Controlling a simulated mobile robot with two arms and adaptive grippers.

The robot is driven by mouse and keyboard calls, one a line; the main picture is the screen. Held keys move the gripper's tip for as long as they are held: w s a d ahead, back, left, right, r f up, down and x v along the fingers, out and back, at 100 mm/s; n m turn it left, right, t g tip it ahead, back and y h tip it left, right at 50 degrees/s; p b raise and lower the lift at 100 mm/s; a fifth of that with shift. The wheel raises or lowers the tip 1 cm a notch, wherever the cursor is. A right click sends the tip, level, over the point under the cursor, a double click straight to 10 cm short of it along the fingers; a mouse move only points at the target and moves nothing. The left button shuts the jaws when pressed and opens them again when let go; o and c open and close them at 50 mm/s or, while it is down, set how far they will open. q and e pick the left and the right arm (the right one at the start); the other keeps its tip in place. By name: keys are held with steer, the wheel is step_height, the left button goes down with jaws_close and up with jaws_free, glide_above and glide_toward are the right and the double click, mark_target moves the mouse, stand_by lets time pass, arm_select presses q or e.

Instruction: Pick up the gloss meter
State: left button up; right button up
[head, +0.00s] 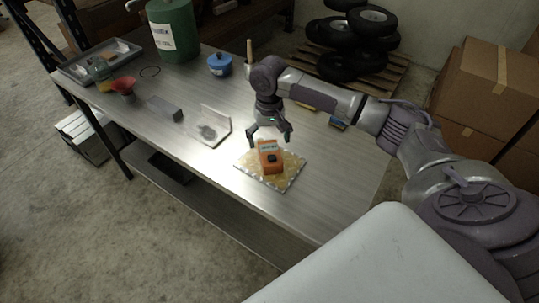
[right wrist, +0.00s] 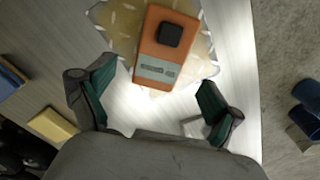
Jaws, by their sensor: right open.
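The gloss meter looks to be the orange block-shaped device (head: 270,157) with a grey display panel and a black square part. My right gripper (head: 270,136) is open above and slightly behind the device. In the right wrist view its two fingers (right wrist: 152,98) are spread wide with nothing between them. My left gripper is in neither view.
On the metal table (head: 195,168) stand a bracket-like plate (head: 208,128), a grey block (head: 165,109), a red funnel (head: 123,86), a blue lidded pot (head: 220,64) and a green canister (head: 172,30). A yellow block (right wrist: 53,125) lies near my right gripper. Cardboard boxes (head: 480,90) stand right.

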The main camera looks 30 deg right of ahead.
mark_target(270, 151)
steer(key=shift+s+a+f+p, duration=0.1)
steer(key=shift+s+f+p, duration=0.2)
steer(key=shift+f+p, duration=0.45)
step_height(270, 151, down, 4)
steer(key=shift+r, duration=0.3)
steer(key=c, duration=1.4)
steer(key=shift+c, duration=0.7)
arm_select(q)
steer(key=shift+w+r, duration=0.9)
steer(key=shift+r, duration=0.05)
arm_select(e)
steer(key=shift+r, duration=0.1)
